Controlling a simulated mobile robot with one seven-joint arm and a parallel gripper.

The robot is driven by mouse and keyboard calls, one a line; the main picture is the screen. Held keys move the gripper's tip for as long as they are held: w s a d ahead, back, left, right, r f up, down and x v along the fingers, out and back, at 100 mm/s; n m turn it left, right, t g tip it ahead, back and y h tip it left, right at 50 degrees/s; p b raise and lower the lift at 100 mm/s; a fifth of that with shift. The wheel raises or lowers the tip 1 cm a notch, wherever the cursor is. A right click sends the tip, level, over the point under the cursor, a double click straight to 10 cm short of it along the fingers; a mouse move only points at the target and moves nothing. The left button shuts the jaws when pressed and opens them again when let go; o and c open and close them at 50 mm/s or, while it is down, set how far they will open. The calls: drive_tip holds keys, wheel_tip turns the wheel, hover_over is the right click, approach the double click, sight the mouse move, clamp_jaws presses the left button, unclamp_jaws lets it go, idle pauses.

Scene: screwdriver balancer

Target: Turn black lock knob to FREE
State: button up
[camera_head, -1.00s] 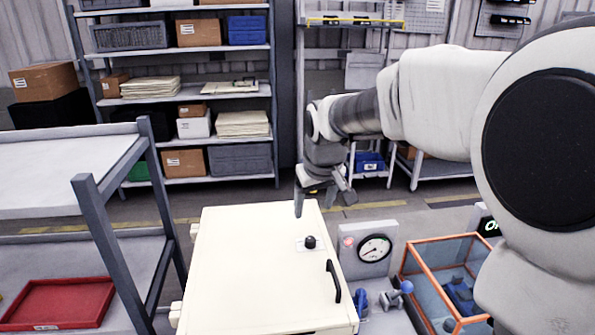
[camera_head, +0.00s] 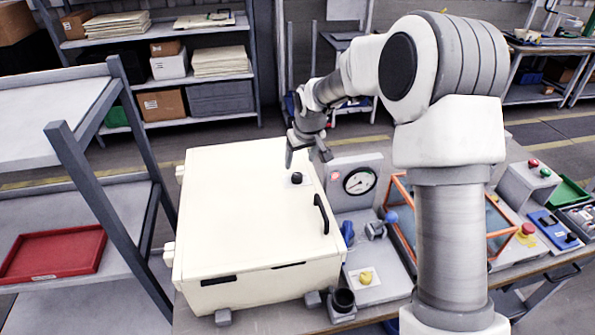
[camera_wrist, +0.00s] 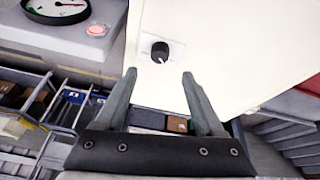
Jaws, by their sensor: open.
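The black lock knob (camera_head: 297,178) is on the top face of the cream cabinet (camera_head: 235,220), near its far right corner. In the wrist view the knob (camera_wrist: 160,50) sits on a small pale plate, with a white mark on its lower side; the plate's lettering is too small to read. My gripper (camera_head: 306,158) is open and empty, above the cabinet's far edge beside the knob. In the wrist view its two fingers (camera_wrist: 158,75) point toward the knob, which lies just beyond the tips and between their lines. No contact shows.
A grey shelf rack (camera_head: 120,160) with a red tray (camera_head: 55,255) stands left.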

sight(297, 175)
drive_tip(key=x, duration=0.7)
drive_tip(key=shift+w+f+p, duration=0.15)
drive_tip(key=shift+f+p, duration=0.2)
clamp_jaws()
